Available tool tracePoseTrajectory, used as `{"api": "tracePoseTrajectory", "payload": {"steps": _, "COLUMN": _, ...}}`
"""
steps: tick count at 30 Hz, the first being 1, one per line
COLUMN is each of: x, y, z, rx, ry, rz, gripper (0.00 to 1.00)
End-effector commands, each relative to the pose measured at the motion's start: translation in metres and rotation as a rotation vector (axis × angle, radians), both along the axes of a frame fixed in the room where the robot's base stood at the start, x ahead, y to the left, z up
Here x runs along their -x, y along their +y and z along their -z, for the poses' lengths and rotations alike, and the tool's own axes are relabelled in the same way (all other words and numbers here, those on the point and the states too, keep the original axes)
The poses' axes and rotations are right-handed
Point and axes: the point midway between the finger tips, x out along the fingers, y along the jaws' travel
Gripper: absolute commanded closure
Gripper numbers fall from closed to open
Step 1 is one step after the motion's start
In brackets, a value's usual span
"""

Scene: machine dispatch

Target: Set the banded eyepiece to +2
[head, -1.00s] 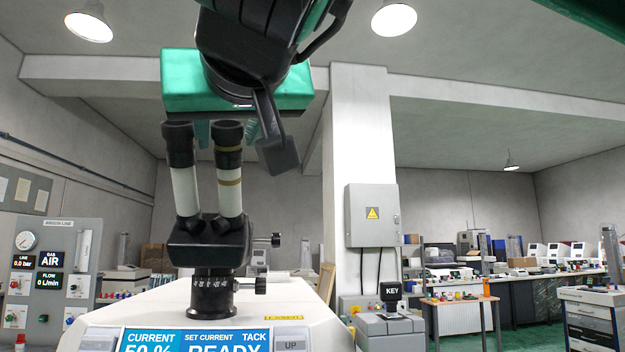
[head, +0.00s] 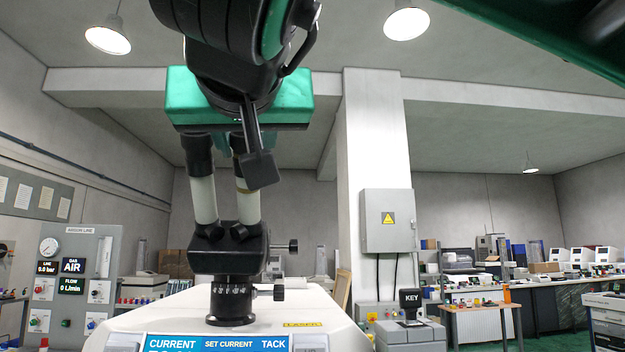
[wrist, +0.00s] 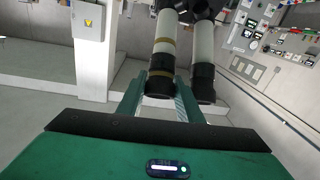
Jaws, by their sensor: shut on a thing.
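The binocular head (head: 230,245) of the microscope stands on the white machine with two black-and-white eyepiece tubes rising from it. The banded eyepiece is the right tube (head: 248,205) in the head view, with a tan band. It is the left tube (wrist: 163,50) in the wrist view, with two tan bands and a black end. My gripper (wrist: 160,87) has one finger on each side of that black end and is shut on it. In the head view my green gripper body hides the eyepiece tops. The plain eyepiece (wrist: 204,60) stands close beside one finger. I cannot read any dioptre scale.
The machine's blue display (head: 215,342) is cut off below. Side knobs (head: 292,246) stick out right of the binocular head. A gas panel (head: 75,275) stands at left, a pillar with a grey electrical box (head: 388,222) at right. A KEY unit (head: 410,300) stands low right.

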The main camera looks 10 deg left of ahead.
Motion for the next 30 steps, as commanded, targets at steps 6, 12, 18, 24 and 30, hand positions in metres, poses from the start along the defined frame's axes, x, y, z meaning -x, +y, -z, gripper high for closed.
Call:
{"api": "tracePoseTrajectory", "payload": {"steps": 6, "x": -0.0008, "y": -0.0012, "z": -0.0007, "rx": -0.036, "ry": 0.009, "rz": 0.045, "gripper": 0.90}}
{"api": "tracePoseTrajectory", "payload": {"steps": 12, "x": -0.0010, "y": -0.0018, "z": -0.0008, "rx": -0.037, "ry": 0.010, "rz": 0.046, "gripper": 0.90}}
{"api": "tracePoseTrajectory", "payload": {"steps": 18, "x": -0.0008, "y": -0.0016, "z": -0.0007, "rx": -0.036, "ry": 0.009, "rz": 0.045, "gripper": 0.60}}
{"api": "tracePoseTrajectory", "payload": {"steps": 24, "x": -0.0001, "y": -0.0013, "z": -0.0004, "rx": -0.034, "ry": 0.010, "rz": 0.043, "gripper": 0.60}}
{"api": "tracePoseTrajectory", "payload": {"steps": 30, "x": 0.0060, "y": -0.0085, "z": -0.0004, "rx": -0.036, "ry": 0.011, "rz": 0.043, "gripper": 0.60}}
